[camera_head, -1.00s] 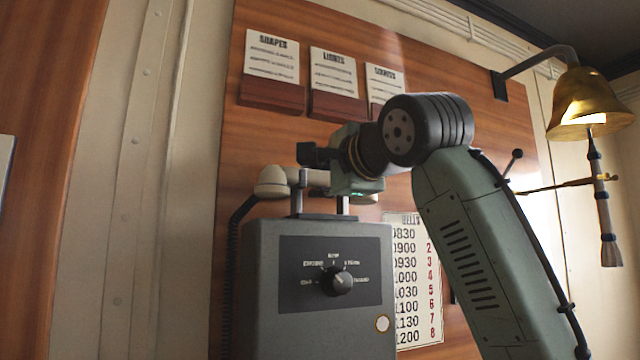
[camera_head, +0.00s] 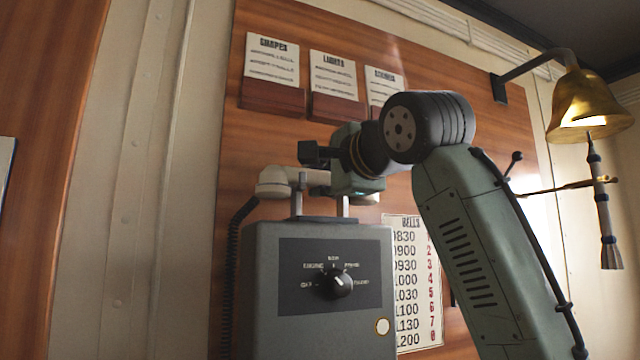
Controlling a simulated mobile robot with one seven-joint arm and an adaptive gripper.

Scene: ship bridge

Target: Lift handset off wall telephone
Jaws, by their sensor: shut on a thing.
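The wall telephone is a grey box (camera_head: 262,300) with a dark dial panel and a round knob (camera_head: 335,282). Its cream handset (camera_head: 274,182) lies level across the top, at the two upright cradle posts (camera_head: 297,197). A dark coiled cord (camera_head: 232,270) hangs from the handset's left end. My gripper (camera_head: 322,178) is at the handset's middle and right part, shut on it, reaching in from the right. The gripper and wrist hide the handset's right end. I cannot tell whether the handset touches the cradle.
A brass bell (camera_head: 577,105) with a hanging rope (camera_head: 606,215) is on the right, beyond my arm. A bells time chart (camera_head: 410,300) is beside the telephone. Three label cards, one reading LIGHTS (camera_head: 334,72), sit on the wooden panel above.

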